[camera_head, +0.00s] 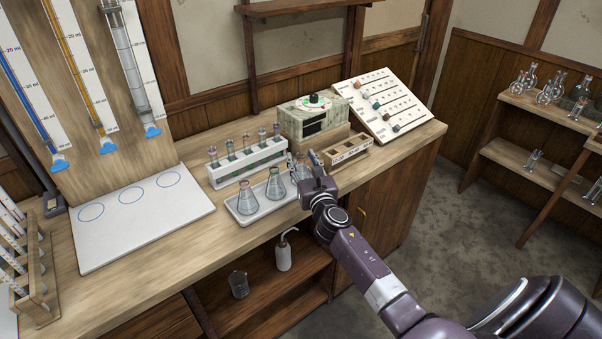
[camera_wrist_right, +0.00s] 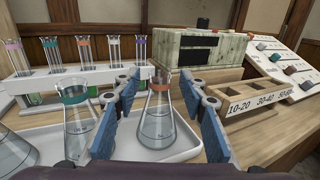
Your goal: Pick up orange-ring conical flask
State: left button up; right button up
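A conical flask with an orange-red ring (camera_wrist_right: 158,124) stands upright at the right end of a white tray (camera_wrist_right: 190,152). My right gripper (camera_wrist_right: 160,108) is open, with one blue-padded finger on each side of this flask and gaps between. Part of a third flask (camera_wrist_right: 12,152) shows at the left edge. In the head view my right gripper (camera_head: 305,162) is over the tray's right end and partly hides the flask there. My left gripper is not in view.
A white rack (camera_head: 247,162) of ringed tubes stands behind the tray. A stone-like box (camera_head: 312,118) and a wooden slotted holder (camera_head: 346,148) are behind and right of my gripper. A white board (camera_head: 140,218) lies on the bench to the left.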

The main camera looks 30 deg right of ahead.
jog(key=shift+w+d+f, duration=0.1)
jog(key=shift+w+d, duration=0.05)
jog(key=shift+w, duration=0.5)
jog(key=shift+c, duration=0.4)
grip_shut()
